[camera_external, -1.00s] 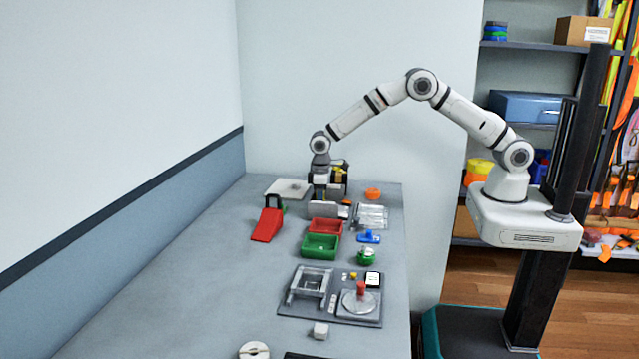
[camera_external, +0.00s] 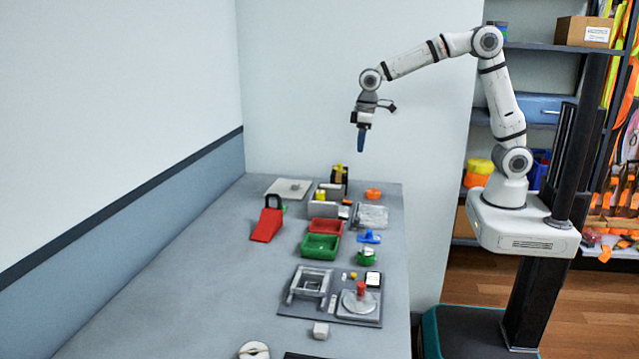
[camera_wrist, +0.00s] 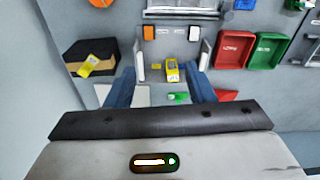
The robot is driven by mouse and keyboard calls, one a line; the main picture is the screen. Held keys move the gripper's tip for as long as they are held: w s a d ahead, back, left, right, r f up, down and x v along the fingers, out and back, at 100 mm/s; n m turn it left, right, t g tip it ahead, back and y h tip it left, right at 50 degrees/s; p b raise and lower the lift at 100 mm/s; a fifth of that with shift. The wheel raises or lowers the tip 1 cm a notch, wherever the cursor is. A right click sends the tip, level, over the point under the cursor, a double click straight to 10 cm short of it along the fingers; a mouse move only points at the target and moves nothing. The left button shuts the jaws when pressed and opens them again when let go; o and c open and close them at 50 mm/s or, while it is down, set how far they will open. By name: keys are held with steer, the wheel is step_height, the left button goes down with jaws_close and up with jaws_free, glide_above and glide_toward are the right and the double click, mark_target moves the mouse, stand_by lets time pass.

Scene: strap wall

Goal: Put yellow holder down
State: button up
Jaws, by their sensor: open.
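The yellow holder (camera_wrist: 172,71) stands in a grey walled fixture (camera_wrist: 205,52) on the bench, as the wrist view shows. In the external view the yellow holder (camera_external: 320,196) is small, beside the pale grey fixture wall (camera_external: 322,210). My gripper (camera_external: 362,145) is open and empty, high above the bench and apart from the holder. In the wrist view my gripper (camera_wrist: 160,84) has its two blue fingers spread, with the holder seen beyond the gap between them.
A dark box (camera_wrist: 90,55) with a yellow piece on it stands left in the wrist view. A red bin (camera_wrist: 236,46) and a green bin (camera_wrist: 270,50) lie to the right. A red wedge-shaped thing (camera_external: 267,224) stands left on the bench (camera_external: 190,290). The air around my gripper is clear.

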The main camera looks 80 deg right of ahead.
steer(key=s+d+r, duration=0.1)
steer(key=s+r, duration=0.1)
steer(key=s, duration=0.5)
steer(key=s+d+r+t, duration=0.1)
steer(key=s+r, duration=0.1)
steer(key=s, duration=0.6)
steer(key=shift+s+d+r+m, duration=0.3)
steer(key=shift+d+m, duration=0.1)
steer(key=shift+o, duration=0.4)
steer(key=s+d+f+t, duration=0.1)
steer(key=s+f, duration=0.1)
steer(key=s, duration=1)
steer(key=shift+s+f, duration=0.2)
steer(key=shift+f, duration=0.1)
steer(key=shift+d, duration=0.1)
steer(key=shift+w, duration=0.1)
